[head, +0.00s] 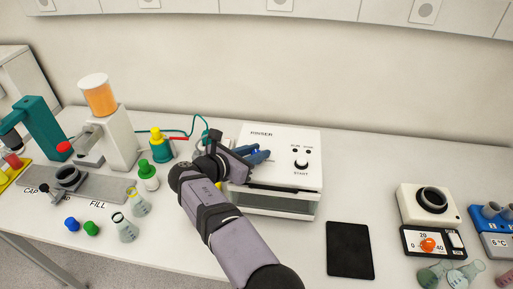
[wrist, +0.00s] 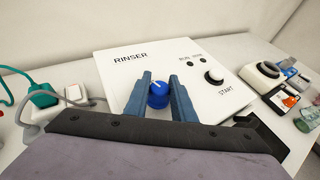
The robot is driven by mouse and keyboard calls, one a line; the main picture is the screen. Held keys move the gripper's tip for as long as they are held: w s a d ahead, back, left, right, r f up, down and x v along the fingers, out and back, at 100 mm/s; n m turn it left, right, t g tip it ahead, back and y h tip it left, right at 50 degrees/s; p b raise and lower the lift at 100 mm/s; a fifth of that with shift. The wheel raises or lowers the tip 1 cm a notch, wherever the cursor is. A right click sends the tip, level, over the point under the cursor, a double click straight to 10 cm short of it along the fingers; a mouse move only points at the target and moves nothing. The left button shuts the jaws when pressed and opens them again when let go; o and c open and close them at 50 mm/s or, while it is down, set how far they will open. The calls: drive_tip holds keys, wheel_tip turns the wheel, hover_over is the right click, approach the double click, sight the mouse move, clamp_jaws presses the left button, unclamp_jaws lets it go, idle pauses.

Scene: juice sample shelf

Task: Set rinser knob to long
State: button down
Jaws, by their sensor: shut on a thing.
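The rinser (head: 268,142) is a white box with a printed RINSER label on its sloping top; it also fills the middle of the wrist view (wrist: 205,105). Its round blue knob (wrist: 158,95) sits between the two blue fingers of my gripper (wrist: 161,80), which are shut on it. In the head view my gripper (head: 258,155) reaches over the left part of the rinser's top, and the knob is hidden there. The knob's setting marks are covered or too small to read, so I cannot tell which setting it points to.
A black START dial (wrist: 214,76) and two small indicator lights are to the right on the rinser. A black mat (head: 350,250) lies right of the rinser. Left are a bottle (head: 158,144), flasks and caps.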

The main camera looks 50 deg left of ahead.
drive_tip(key=shift+r, duration=0.2)
drive_tip(key=c, duration=1.5)
unclamp_jaws()
drive_tip(key=shift+f, duration=0.1)
drive_tip(key=shift+s+b, duration=0.45)
drive_tip(key=shift+s, duration=0.15)
drive_tip(key=shift+b+v, duration=1.05)
drive_tip(key=shift+v, duration=2)
drive_tip(key=shift+w, duration=0.1)
